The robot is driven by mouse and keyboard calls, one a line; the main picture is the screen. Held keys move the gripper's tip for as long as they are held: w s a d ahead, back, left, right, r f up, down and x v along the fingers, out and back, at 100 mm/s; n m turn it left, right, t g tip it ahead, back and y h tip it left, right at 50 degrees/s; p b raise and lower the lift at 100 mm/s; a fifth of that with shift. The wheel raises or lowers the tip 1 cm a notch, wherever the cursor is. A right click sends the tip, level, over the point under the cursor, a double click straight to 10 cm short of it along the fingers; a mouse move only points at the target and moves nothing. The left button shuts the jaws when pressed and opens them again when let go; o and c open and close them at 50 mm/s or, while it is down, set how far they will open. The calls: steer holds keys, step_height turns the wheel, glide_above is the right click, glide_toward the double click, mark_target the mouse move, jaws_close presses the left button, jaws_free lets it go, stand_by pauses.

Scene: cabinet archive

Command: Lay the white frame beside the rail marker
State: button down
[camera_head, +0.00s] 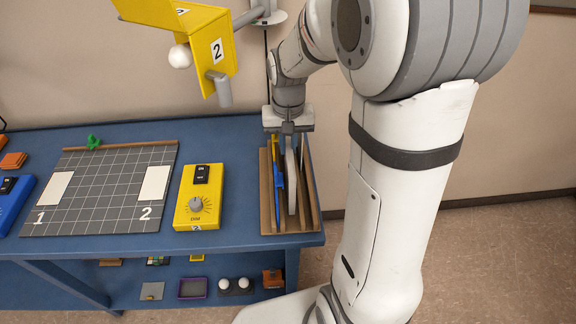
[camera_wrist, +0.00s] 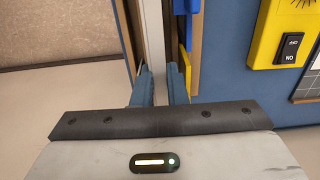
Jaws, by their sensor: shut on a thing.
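The white frame (camera_head: 291,182) stands on edge in a wooden slotted rack (camera_head: 264,205) at the table's right end. My gripper (camera_head: 289,132) is above the rack, pointing down, with its fingers on the frame's upper part. In the wrist view, the blue fingertips of my gripper (camera_wrist: 161,82) close on the pale edge of the white frame (camera_wrist: 153,40). The green rail marker (camera_head: 94,142) sits on a thin wooden rail (camera_head: 125,146) along the back of a grey gridded mat (camera_head: 110,185). The frame's lower edge is partly hidden by the rack.
Blue (camera_head: 279,195) and yellow (camera_head: 275,148) frames stand in the rack just left of the white one. A yellow dimmer box (camera_head: 199,197) lies between rack and mat. White pads (camera_head: 155,183) lie on the mat. A yellow lamp (camera_head: 205,45) overhangs the table.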

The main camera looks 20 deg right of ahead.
steer(key=shift+r+p, duration=1.9)
steer(key=shift+r, duration=0.65)
